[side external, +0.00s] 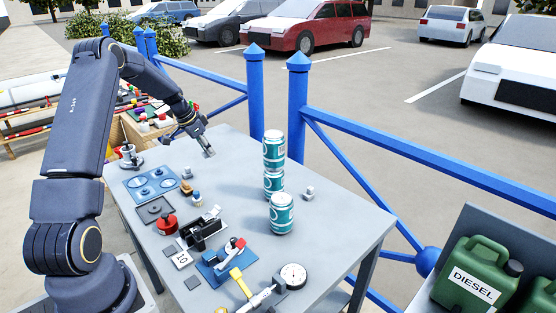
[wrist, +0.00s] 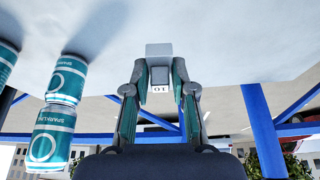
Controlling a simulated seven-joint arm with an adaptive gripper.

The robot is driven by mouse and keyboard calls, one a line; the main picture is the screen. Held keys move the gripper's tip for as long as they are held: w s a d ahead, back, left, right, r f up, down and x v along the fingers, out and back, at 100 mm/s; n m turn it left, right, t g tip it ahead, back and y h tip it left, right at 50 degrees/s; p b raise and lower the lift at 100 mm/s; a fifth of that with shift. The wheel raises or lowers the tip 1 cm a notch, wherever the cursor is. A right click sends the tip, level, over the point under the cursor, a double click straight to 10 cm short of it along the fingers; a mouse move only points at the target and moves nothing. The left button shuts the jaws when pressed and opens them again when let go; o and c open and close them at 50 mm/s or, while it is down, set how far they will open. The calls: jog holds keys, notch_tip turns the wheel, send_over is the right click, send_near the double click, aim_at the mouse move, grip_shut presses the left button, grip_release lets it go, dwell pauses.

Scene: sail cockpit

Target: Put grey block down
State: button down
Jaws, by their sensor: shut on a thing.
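My gripper (side external: 208,151) is low over the far part of the grey table (side external: 340,232), near its back edge. In the wrist view my gripper (wrist: 159,68) is shut on a small grey block (wrist: 159,50), whose lower face shows a "10". In the side view the held block is too small to make out clearly at the fingertips. I cannot tell whether it touches the table top.
Stacked teal cans (side external: 273,150) and a single can (side external: 282,214) stand to the right. A blue plate with discs (side external: 153,184), a red pot (side external: 167,223) and tools crowd the left and front. Blue railings (side external: 297,110) run behind.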

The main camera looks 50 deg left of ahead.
jog(key=s+d+r, duration=0.2)
jog(key=r, duration=0.5)
jog(key=s+d+r, duration=0.1)
jog(key=s+r, duration=0.2)
jog(key=r, duration=0.4)
jog(key=w+d, duration=0.3)
jog(key=d, duration=0.9)
jog(key=w+d+n, duration=0.1)
jog(key=w+d, duration=0.3)
jog(key=d, duration=0.8)
jog(key=w+d, duration=0.3)
jog(key=d, duration=0.9)
send_near(336, 210)
jog(key=shift+w+d+f+y, duration=0.2)
jog(key=shift+w+f+y, duration=0.1)
jog(key=shift+w+f, duration=0.6)
jog(key=shift+f, duration=0.25)
jog(key=shift+s+x, duration=0.2)
jog(key=shift+x, duration=0.65)
jog(key=shift+s+x, duration=0.15)
jog(key=shift+x, duration=0.7)
